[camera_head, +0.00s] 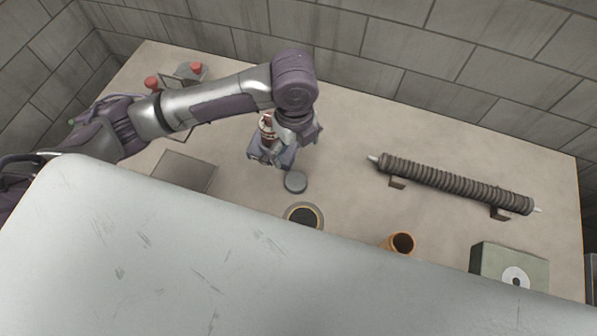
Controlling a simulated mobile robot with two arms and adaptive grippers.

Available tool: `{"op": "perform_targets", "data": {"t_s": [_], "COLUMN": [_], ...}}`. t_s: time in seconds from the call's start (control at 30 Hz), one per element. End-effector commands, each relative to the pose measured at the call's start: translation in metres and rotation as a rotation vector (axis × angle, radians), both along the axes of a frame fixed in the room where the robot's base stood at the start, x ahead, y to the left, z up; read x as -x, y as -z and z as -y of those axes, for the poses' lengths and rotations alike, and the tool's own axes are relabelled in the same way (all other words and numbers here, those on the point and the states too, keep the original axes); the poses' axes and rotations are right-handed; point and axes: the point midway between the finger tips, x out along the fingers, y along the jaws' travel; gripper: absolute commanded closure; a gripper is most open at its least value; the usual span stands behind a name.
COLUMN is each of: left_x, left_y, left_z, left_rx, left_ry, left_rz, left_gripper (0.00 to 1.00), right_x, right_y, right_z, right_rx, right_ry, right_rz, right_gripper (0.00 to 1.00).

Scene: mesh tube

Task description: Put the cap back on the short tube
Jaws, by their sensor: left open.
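A flat grey disc, which looks like the cap (295,182), lies on the table just in front of my left gripper (277,157). My left gripper points down, open, close to the disc; I cannot tell whether they touch. A short round tube (304,214) with a dark opening and a yellowish rim stands just in front of the disc, its top uncovered. An orange-brown tube (402,243), also open at the top, stands further right. I cannot tell for sure which is the short tube. The right gripper is not in view.
A long ribbed roll (455,185) rests on two small supports at the right. A grey-green box (508,266) with a white disc is at the front right. A flat grey plate (184,171) and red-topped items (196,68) are at the left. The table's near part is hidden.

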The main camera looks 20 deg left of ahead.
Motion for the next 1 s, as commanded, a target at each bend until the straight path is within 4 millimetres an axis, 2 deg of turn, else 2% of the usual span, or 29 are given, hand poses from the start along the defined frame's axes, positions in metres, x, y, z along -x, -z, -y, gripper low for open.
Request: {"op": "perform_targets", "data": {"t_s": [0.1,0.27,0.37,0.5,0.63,0.8,1.0], "left_x": [0.0,0.001,0.002,0.002,0.001,0.001,0.001], "left_y": [0.0,0.01,0.028,0.056,0.076,0.086,0.086], "left_z": [0.0,0.0,0.0,0.0,0.0,0.0,0.0], "left_rx": [0.0,0.001,-0.001,-0.002,0.0,0.001,0.001], "left_ry": [-0.001,-0.001,-0.003,-0.003,-0.002,-0.001,-0.001], "left_rz": [0.0,-0.003,-0.006,-0.004,-0.003,0.001,0.001], "left_gripper": [0.09,0.09,0.09,0.09,0.09,0.09,0.09], "right_x": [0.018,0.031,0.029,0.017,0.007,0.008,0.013], "right_y": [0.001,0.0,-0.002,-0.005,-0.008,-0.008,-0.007], "right_z": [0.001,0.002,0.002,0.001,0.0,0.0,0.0], "right_rx": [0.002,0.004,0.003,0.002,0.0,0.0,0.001], "right_ry": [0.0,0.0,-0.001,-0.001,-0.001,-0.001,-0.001], "right_rz": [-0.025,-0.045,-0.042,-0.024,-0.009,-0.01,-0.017], "right_gripper": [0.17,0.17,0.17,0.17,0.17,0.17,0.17]}}
